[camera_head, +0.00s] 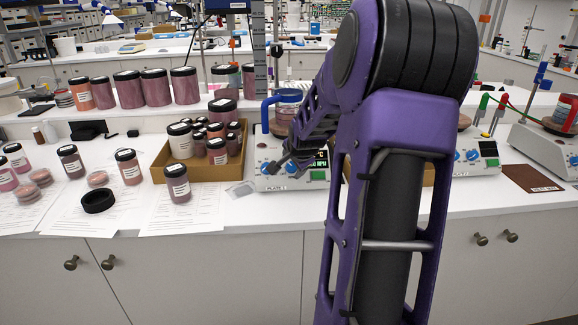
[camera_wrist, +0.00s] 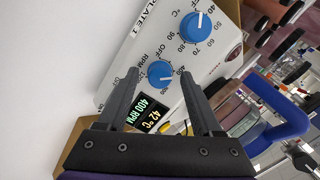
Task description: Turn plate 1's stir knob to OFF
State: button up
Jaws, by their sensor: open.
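Plate 1 (camera_head: 290,183) is a white hotplate on the bench, its front panel partly behind my arm. In the wrist view its panel (camera_wrist: 140,55) appears rotated, with two blue knobs. The stir knob (camera_wrist: 161,73), marked RPM and OFF, lies between my fingertips in the picture; contact cannot be told. Its white mark faces away from the OFF label. The °C knob (camera_wrist: 195,27) is farther up. The display (camera_wrist: 146,114) reads 42 °C and 400 RPM. My gripper (camera_wrist: 158,75) is open, and in the head view (camera_head: 287,158) it is at the panel.
A cardboard tray of jars (camera_head: 188,168) stands left of plate 1. A jar (camera_head: 287,104) and a blue handle (camera_head: 266,114) are above plate 1. Another hotplate (camera_head: 478,158) is to the right. Loose jars and papers cover the left bench.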

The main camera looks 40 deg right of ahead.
jog(key=shift+w+f, duration=0.1)
jog(key=shift+f, duration=0.05)
grip_shut()
dwell(0.4)
